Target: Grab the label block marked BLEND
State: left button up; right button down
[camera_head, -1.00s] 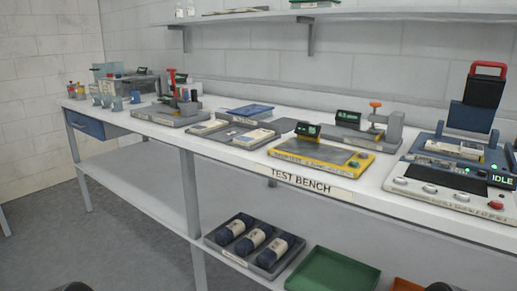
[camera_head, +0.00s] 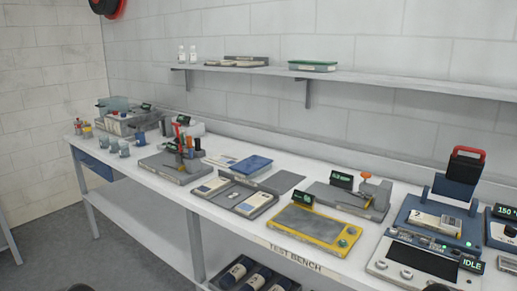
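No block with a readable BLEND marking shows in the head view; lettering on the small items is too small to read. Pale flat blocks lie in the grey tray (camera_head: 236,188) at the middle of the bench, one at its left (camera_head: 211,187) and one at its right (camera_head: 253,203). Neither of my grippers can be made out. Only two small dark shapes show at the bottom edge, left and right, too cut off to identify.
The long white bench (camera_head: 225,217) carries a yellow-framed device (camera_head: 316,242), a grey press (camera_head: 357,199), a blue machine with an IDLE display (camera_head: 471,265) and several mugs. A wall shelf (camera_head: 400,84) holds a green tray (camera_head: 312,66). Dark rolls lie in a tray below.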

aim_at(448, 222)
jog(key=k+l+z, duration=0.1)
jog(key=z, duration=1.25)
jog(key=k+l, duration=0.05)
